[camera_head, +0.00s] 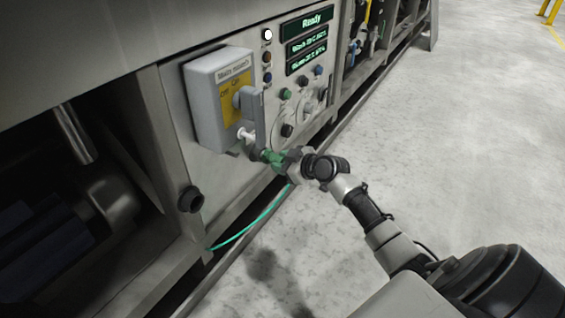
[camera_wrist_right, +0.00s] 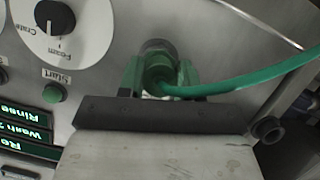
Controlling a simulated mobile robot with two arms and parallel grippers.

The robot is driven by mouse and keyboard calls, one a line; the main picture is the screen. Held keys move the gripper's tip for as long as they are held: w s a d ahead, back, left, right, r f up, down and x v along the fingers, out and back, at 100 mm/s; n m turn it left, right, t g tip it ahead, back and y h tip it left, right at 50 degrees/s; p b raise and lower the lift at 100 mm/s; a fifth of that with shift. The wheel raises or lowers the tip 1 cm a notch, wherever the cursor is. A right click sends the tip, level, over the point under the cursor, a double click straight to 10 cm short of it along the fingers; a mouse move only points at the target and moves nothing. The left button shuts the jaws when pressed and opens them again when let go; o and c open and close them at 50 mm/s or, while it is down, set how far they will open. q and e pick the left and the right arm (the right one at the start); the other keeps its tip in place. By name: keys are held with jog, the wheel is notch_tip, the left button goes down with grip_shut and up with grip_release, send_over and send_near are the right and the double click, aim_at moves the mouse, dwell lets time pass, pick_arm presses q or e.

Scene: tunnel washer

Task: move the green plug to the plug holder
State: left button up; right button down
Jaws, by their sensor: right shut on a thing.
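The green plug (camera_head: 268,155) is at the front panel, just below the grey switch box. In the wrist view the green plug (camera_wrist_right: 159,76) sits between the fingers of my right gripper (camera_wrist_right: 161,82), which is shut on it. The plug's far end meets or overlaps a round grey socket (camera_wrist_right: 158,47); I cannot tell whether it is seated. My right gripper (camera_head: 278,158) reaches the panel from the right. A black round fitting (camera_head: 190,199), which looks like the plug holder, is empty at the lower left; it also shows in the wrist view (camera_wrist_right: 268,130). My left gripper is out of view.
A green cable (camera_head: 245,232) hangs from the plug to the lower frame edge. The "Main switch" box (camera_head: 208,112) with its handle juts out above the plug. Knobs and buttons (camera_head: 286,94) are to the right. The floor (camera_head: 420,150) beside the machine is clear.

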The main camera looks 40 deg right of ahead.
jog(key=shift+s, duration=0.15)
jog(key=shift+s+d, duration=0.3)
jog(key=shift+s, duration=0.4)
jog(key=shift+s+d, duration=0.35)
jog(key=shift+s, duration=0.4)
jog(key=shift+s+d, duration=0.3)
jog(key=shift+s, duration=0.4)
dwell(0.8)
